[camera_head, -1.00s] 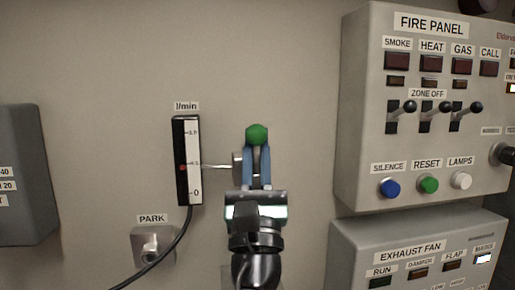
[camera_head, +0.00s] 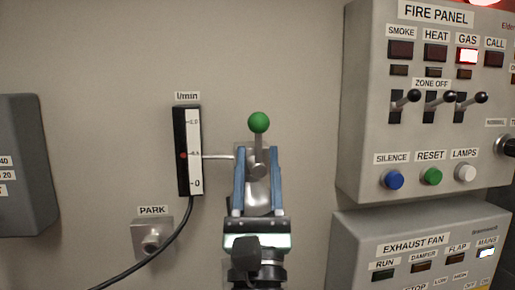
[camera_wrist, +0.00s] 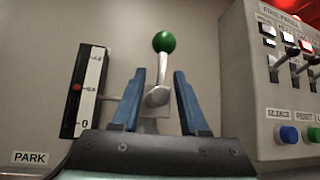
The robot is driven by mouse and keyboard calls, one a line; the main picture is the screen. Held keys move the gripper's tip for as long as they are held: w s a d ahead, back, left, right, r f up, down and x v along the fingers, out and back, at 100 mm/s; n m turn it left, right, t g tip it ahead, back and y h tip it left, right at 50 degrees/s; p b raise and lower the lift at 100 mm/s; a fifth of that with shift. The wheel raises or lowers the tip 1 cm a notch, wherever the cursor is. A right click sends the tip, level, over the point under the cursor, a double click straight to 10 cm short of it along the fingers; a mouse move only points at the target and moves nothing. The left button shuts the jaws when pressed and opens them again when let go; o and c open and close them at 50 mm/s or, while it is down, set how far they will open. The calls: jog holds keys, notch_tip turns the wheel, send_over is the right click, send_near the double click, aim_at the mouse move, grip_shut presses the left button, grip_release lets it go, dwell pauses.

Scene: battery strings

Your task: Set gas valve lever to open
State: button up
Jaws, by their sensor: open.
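The gas valve lever (camera_head: 258,140) is a grey stem with a green ball on top, standing upright from a grey valve body on the wall. It also shows in the wrist view (camera_wrist: 163,44), with the ball above the fingertips. My gripper (camera_head: 258,152) is open. Its two blue fingers stand apart on either side of the valve, below the ball, and do not appear to touch the stem. In the wrist view the fingers (camera_wrist: 157,75) frame the pivot of the lever. The lower valve body is partly hidden by my gripper.
A flow gauge (camera_head: 188,150) marked l/min is left of the valve, joined by a thin pipe; its red marker sits mid-scale. The fire panel (camera_head: 425,110) and exhaust fan box (camera_head: 420,250) jut out at right.

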jog(key=b+v, duration=0.3)
jog(key=v, duration=0.5)
jog(key=shift+f, duration=0.2)
